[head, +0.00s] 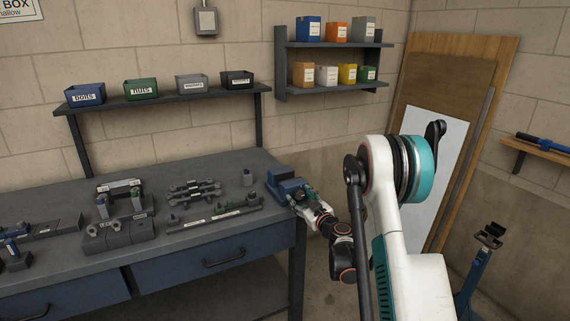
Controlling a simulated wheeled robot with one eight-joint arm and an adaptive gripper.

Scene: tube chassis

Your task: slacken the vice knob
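The blue vice (283,183) sits at the right end of the grey workbench, near its corner. My gripper (301,199) is at the vice's front right side, very close to it or touching it. The vice knob cannot be made out; my gripper covers that side of the vice. The fingers are too small in the picture to tell whether they are open or shut on anything.
The workbench (70,197) holds a grey block fixture (120,232), several clamps (195,190) and a rail with small parts (213,218) left of the vice. Bins stand on a shelf (165,97) behind. A blue stand (473,275) is at the lower right.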

